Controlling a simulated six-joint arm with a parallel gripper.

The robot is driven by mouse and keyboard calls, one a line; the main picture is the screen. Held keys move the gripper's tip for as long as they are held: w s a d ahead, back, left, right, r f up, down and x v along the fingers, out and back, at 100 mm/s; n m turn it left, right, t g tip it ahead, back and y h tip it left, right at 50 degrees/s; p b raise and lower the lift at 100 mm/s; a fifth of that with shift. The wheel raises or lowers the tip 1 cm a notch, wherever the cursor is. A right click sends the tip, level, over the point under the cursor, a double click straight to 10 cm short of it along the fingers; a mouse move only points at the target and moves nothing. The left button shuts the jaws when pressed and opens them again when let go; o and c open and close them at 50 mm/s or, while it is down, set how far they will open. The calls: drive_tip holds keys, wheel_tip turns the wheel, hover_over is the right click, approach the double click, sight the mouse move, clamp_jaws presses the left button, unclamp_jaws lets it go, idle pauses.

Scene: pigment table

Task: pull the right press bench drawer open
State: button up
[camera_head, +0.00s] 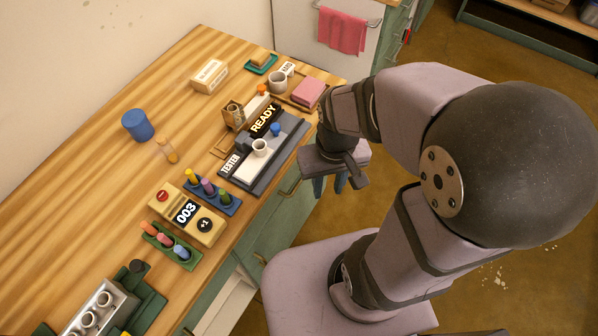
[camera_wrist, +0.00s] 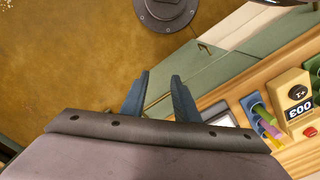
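The press bench has green drawer fronts below its wooden top. A green front (camera_head: 268,222) at the right part of the bench carries a slim brass handle (camera_head: 290,187). It looks closed. My gripper (camera_head: 329,186) hangs just off the bench's front side, to the right of that handle, with its blue-grey fingers pointing down. In the wrist view my gripper (camera_wrist: 158,98) is open, with its two fingers apart and nothing between them. A dark handle (camera_wrist: 205,47) shows beyond the fingertips on a green front; I cannot tell if it is the same one.
A pale panel or opening (camera_head: 228,304) shows among the green fronts farther left. The READY tester (camera_head: 262,150), counter (camera_head: 187,212) and racks of coloured vials (camera_head: 212,190) stand near the top's front edge. My own base and arm fill the right side. The floor (camera_wrist: 70,60) is clear.

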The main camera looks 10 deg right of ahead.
wheel_tip(320, 180, down, 11)
drive_tip(key=w+d+m+g+b, duration=0.1)
drive_tip(key=w+d+b, duration=0.1)
drive_tip(key=b, duration=0.6)
drive_tip(key=w+a+r+m+t+y, duration=0.1)
drive_tip(key=w+r+m+t, duration=0.1)
drive_tip(key=w+m, duration=0.5)
drive_tip(key=shift+w+a+m+t+y+b, duration=0.15)
drive_tip(key=shift+w+m+t+y+b, duration=0.2)
drive_tip(key=shift+w, duration=1.9)
drive_tip(key=shift+x, duration=3.65)
drive_tip(key=shift+s, duration=0.1)
clamp_jaws()
